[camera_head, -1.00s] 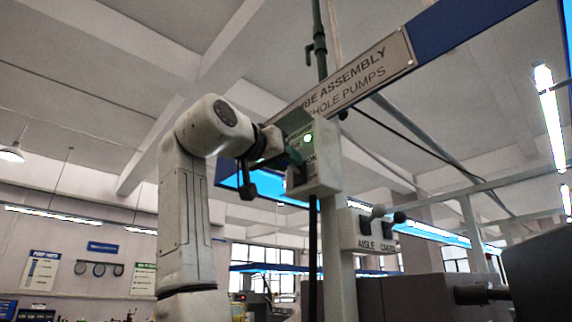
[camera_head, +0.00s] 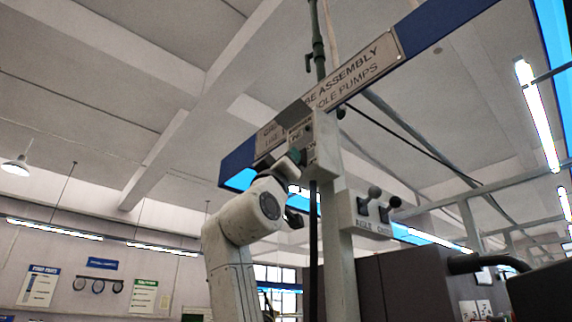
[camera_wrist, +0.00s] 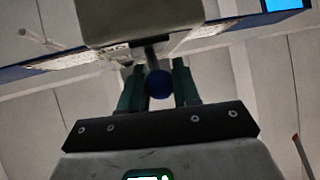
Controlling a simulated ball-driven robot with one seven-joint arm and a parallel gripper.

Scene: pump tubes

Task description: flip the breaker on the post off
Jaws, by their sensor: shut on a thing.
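The breaker (camera_head: 326,150) is a pale box on the post (camera_head: 338,255), below the sign; the lamp (camera_head: 309,129) on its face is dark. In the wrist view the breaker's underside (camera_wrist: 140,22) fills the top, and its short lever ends in a blue ball knob (camera_wrist: 158,85). My gripper (camera_head: 294,156) is at the breaker's left face. In the wrist view my gripper (camera_wrist: 158,78) has its green fingers on both sides of the knob, shut on it. The lever is hidden in the head view, so its position there cannot be told.
A second box (camera_head: 362,215) with two dark-knobbed levers is on the post, lower right. A sign beam (camera_head: 360,75) crosses behind the breaker. A green pipe (camera_head: 317,45) rises above it. Grey cabinets (camera_head: 410,285) stand at lower right.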

